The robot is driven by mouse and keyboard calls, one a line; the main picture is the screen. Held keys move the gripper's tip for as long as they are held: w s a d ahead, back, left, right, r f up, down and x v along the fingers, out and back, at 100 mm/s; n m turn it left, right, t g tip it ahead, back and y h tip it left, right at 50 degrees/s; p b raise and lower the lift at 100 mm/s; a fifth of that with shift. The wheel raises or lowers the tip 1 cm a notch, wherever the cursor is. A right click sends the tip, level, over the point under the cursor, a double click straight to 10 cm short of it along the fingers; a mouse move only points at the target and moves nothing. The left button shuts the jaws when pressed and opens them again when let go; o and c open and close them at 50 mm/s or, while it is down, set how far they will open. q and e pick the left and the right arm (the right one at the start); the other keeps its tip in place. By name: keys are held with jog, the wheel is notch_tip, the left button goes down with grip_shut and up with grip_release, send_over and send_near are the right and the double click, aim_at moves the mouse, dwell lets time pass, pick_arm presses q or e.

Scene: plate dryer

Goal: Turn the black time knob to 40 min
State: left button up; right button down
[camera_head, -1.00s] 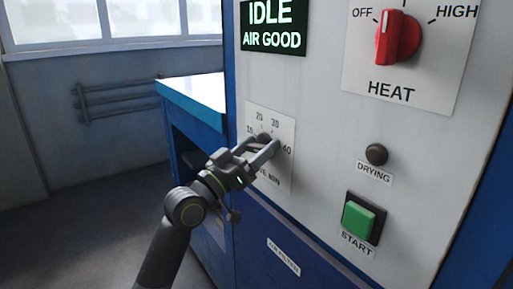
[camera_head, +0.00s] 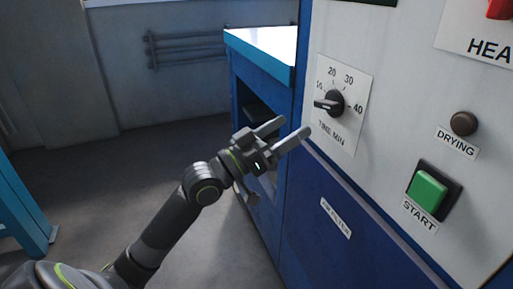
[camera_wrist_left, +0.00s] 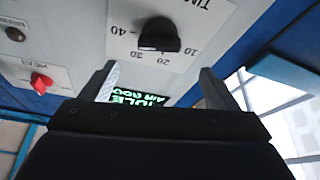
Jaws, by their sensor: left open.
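The black time knob (camera_head: 333,102) sits on a white plate (camera_head: 351,122) marked 10, 20, 30, 40 and TIME MIN. The end of its bar with a light mark points left, near or just below the 10. The knob also shows upside down in the left wrist view (camera_wrist_left: 160,37). My left gripper (camera_head: 293,128) is open and empty, below and left of the knob and apart from it. In the left wrist view its two fingers (camera_wrist_left: 158,75) are spread, with the knob beyond them. My right gripper is not in view.
On the same panel are a green START button (camera_head: 427,191), a round DRYING lamp (camera_head: 463,123) and a red HEAT knob (camera_wrist_left: 41,83). A blue-edged bench (camera_head: 262,50) stands left of the machine. The floor (camera_head: 130,170) at left is open.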

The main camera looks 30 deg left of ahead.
pick_arm(q)
jog(key=v, duration=0.7)
jog(key=shift+p, duration=0.3)
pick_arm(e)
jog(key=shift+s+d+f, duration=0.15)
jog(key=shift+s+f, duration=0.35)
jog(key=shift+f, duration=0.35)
